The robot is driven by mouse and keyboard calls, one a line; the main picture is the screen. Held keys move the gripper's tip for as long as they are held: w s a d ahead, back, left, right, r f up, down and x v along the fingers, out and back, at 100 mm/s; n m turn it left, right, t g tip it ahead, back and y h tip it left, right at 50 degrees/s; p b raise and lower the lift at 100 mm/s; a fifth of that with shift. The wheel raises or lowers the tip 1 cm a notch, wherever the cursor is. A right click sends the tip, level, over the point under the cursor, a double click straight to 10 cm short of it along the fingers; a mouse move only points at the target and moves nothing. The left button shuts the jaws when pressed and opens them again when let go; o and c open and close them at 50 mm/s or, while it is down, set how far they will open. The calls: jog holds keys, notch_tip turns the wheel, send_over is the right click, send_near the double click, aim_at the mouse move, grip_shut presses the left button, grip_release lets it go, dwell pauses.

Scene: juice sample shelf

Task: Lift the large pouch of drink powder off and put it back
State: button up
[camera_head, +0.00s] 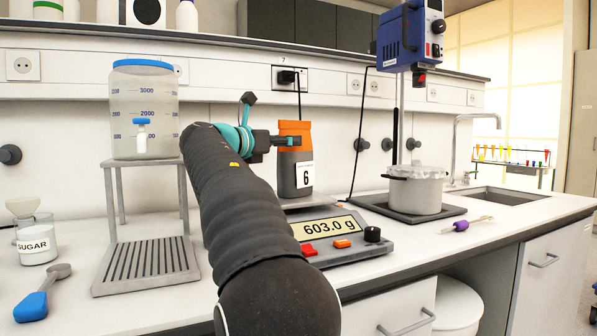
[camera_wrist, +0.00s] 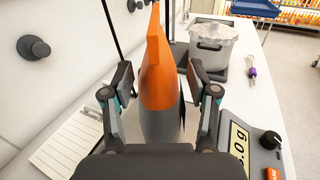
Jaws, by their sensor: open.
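The large pouch of drink powder (camera_head: 292,178) is grey with an orange top and a white label reading 6. It stands upright on the scale (camera_head: 345,237), whose display reads 603.0 g. My gripper (camera_head: 272,141) is at the pouch's upper part, reaching it from the left. In the wrist view my gripper (camera_wrist: 160,80) is open, with one finger on each side of the pouch (camera_wrist: 164,75). A narrow gap shows between the fingers and the pouch. The pouch's lower part is hidden there by my gripper's body.
A water tank (camera_head: 143,105) stands on a metal stand (camera_head: 145,266) at left. A pot (camera_head: 416,190) under a blue stirrer (camera_head: 408,38) stands right of the scale, before a sink (camera_head: 503,196).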

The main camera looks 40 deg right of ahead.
jog(key=d, duration=0.4)
jog(key=shift+w+d, duration=0.25)
jog(key=shift+w, duration=0.15)
jog(key=shift+r, duration=0.15)
grip_shut()
